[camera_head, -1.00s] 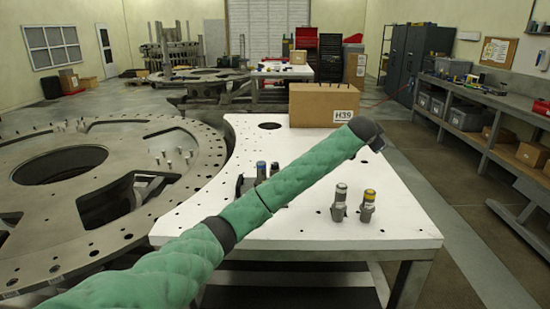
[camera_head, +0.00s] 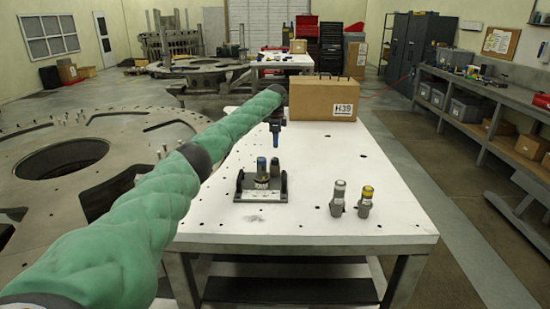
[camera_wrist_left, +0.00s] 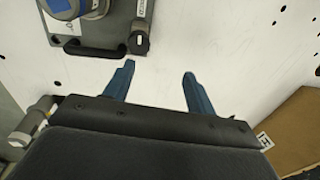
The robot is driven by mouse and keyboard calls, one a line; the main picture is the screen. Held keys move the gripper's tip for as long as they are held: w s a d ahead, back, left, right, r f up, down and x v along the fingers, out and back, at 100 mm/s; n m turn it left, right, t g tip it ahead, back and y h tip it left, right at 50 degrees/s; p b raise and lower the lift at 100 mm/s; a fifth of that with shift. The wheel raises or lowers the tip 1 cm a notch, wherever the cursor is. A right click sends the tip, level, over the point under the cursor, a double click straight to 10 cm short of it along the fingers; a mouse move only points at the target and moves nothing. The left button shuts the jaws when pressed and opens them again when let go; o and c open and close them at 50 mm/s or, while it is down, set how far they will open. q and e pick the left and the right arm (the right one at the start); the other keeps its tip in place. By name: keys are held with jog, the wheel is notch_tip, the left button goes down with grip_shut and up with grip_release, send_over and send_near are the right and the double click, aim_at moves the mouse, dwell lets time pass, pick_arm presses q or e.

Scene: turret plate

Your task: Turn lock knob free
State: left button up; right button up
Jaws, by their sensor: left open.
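A dark fixture plate (camera_head: 246,195) with a black handle at each side stands on the white table. A blue-topped cylinder (camera_head: 261,165) rises from it, with a slimmer upright post (camera_head: 274,168) beside it. In the left wrist view the fixture plate (camera_wrist_left: 119,27) is at the upper left. A small dark knob (camera_wrist_left: 141,44) sits at its corner by a white label; I take it for the lock knob. My left gripper (camera_head: 277,145) points down above the table behind the fixture. Its blue fingers (camera_wrist_left: 160,78) are apart and empty, close to the knob without touching. My right gripper is out of view.
Two silver cylinders, one white-banded (camera_head: 338,198) and one yellow-topped (camera_head: 366,202), stand on the white table (camera_head: 300,225) right of the fixture. A cardboard box marked H39 (camera_head: 312,98) stands behind the gripper. A large round metal plate (camera_head: 110,190) lies left.

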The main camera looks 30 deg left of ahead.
aim_at(275, 159)
pick_arm(q)
jog(key=shift+s+d+f+m+g+h, duration=0.15)
jog(key=shift+s+m+g+h, duration=0.15)
jog(key=shift+s+m, duration=0.35)
jog(key=shift+s+d+m, duration=0.2)
jog(key=shift+s+m, duration=0.05)
jog(key=shift+m, duration=0.4)
jog(key=shift+s+m+g, duration=0.25)
jog(key=shift+m+g, duration=0.05)
jog(key=shift+m, duration=0.6)
jog(key=shift+f+m, duration=0.15)
jog(key=shift+m, duration=0.15)
notch_tip(275, 159, down, 6)
jog(key=p, duration=0.3)
jog(key=shift+d+f, duration=0.1)
jog(key=shift+f, duration=0.7)
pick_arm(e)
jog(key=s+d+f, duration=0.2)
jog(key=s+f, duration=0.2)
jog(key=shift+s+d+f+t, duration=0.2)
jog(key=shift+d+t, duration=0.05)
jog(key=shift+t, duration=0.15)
pick_arm(q)
jog(key=shift+c, duration=0.5)
jog(key=c, duration=0.9)
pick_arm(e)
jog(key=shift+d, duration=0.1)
